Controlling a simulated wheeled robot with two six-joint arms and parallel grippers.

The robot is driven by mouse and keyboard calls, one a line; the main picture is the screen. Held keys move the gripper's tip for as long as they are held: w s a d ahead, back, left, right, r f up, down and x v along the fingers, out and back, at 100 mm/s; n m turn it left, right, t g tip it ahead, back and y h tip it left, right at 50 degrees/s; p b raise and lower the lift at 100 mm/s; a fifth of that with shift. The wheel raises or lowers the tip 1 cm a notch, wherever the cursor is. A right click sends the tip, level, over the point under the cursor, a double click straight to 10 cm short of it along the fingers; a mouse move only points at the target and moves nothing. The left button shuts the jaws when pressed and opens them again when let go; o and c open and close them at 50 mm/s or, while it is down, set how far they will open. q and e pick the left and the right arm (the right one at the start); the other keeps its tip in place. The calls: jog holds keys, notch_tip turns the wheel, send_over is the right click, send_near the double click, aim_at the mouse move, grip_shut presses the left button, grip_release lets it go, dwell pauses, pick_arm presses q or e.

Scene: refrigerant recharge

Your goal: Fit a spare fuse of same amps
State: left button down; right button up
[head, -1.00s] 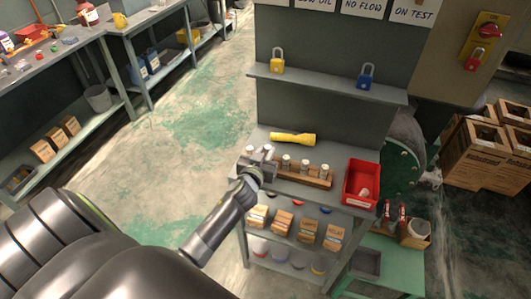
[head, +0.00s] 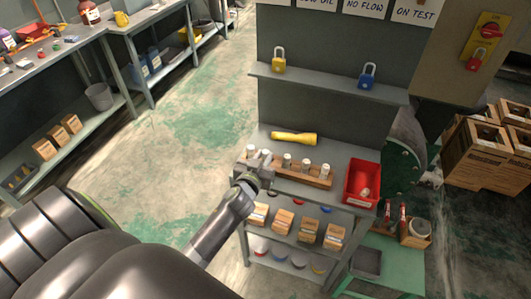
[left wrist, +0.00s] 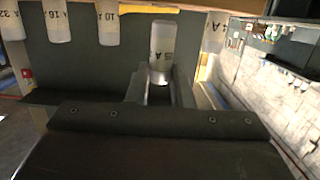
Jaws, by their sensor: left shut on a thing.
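My left gripper (head: 258,163) is at the left end of a wooden fuse rack (head: 318,181) on the top of the grey bench. It is shut on a pale cylindrical fuse (left wrist: 162,45), seen between the fingers in the left wrist view. The amp label on this fuse is too blurred to read surely. Several other white fuses stand upright in the rack, one of them near its middle (head: 305,165). In the left wrist view, a neighbouring fuse reads 10 A (left wrist: 108,23) and another reads 16 A (left wrist: 57,22). My right gripper is out of view.
A yellow torch (head: 293,138) lies behind the rack. A red bin (head: 348,187) with a small item inside stands to its right. A shelf above holds a yellow padlock (head: 278,65) and a blue padlock (head: 367,80). Small boxes (head: 283,221) fill the shelf below.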

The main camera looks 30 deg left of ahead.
pick_arm(q)
jog(key=shift+f+v, duration=0.2)
jog(key=shift+v, duration=1)
jog(key=shift+f+v, duration=0.2)
jog(key=shift+v, duration=1.05)
